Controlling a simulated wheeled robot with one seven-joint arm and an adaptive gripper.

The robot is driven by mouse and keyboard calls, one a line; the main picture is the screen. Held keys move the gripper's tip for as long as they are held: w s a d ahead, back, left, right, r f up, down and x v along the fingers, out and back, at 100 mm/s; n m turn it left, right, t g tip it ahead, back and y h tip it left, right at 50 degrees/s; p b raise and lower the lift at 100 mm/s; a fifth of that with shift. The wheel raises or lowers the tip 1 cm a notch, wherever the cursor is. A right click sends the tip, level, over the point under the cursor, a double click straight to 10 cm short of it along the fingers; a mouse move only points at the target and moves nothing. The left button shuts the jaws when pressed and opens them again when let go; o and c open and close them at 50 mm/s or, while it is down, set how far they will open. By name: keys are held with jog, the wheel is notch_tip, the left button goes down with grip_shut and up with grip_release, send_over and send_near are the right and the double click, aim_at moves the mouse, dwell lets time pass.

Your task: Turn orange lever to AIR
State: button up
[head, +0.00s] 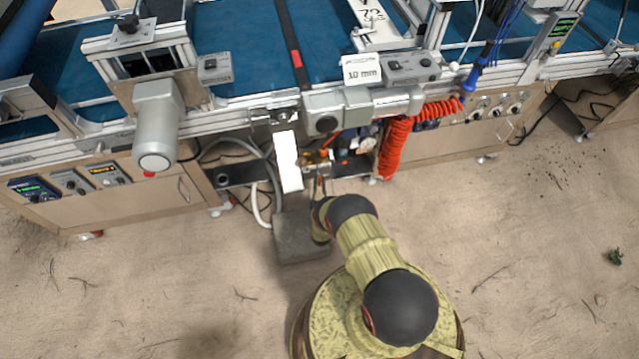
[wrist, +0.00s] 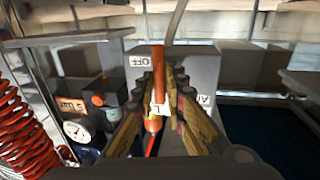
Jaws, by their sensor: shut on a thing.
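The orange lever (wrist: 158,72) stands upright in the wrist view in front of a grey box (wrist: 196,66). A white tag with a letter sits on its lower part. An OFF label (wrist: 139,61) is just left of the lever's upper end. A partly hidden label reading "AI" (wrist: 204,100) is to the right, behind a finger. My gripper (wrist: 164,92) is shut on the lever, with one finger on each side. In the head view my gripper (head: 318,172) reaches under the conveyor's front edge; the lever's hold is too small to make out there.
A pressure gauge (wrist: 77,130) marked 5 bar and a red coiled hose (wrist: 24,125) are left of the fingers. In the head view the coiled hose (head: 398,145) hangs right of my arm. A grey block (head: 300,240) lies on the floor beside my arm. Open floor lies right.

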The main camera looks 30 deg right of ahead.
grip_shut()
jog(key=shift+m, duration=0.3)
jog(key=m+y, duration=0.1)
jog(key=m, duration=0.3)
jog(key=a+r+m+y, duration=0.1)
jog(key=m, duration=0.3)
jog(key=m+g, duration=0.1)
jog(key=m, duration=0.3)
jog(key=shift+a+r+y, duration=0.15)
jog(key=shift+r+y, duration=0.1)
jog(key=shift+y, duration=0.15)
jog(key=shift+r+m+y, duration=0.2)
jog(key=shift+m+y, duration=0.4)
jog(key=shift+m, duration=1)
jog(key=shift+a, duration=0.1)
jog(key=shift+o, duration=1.7)
grip_release()
jog(key=shift+o, duration=1.2)
jog(key=shift+w+r, duration=0.15)
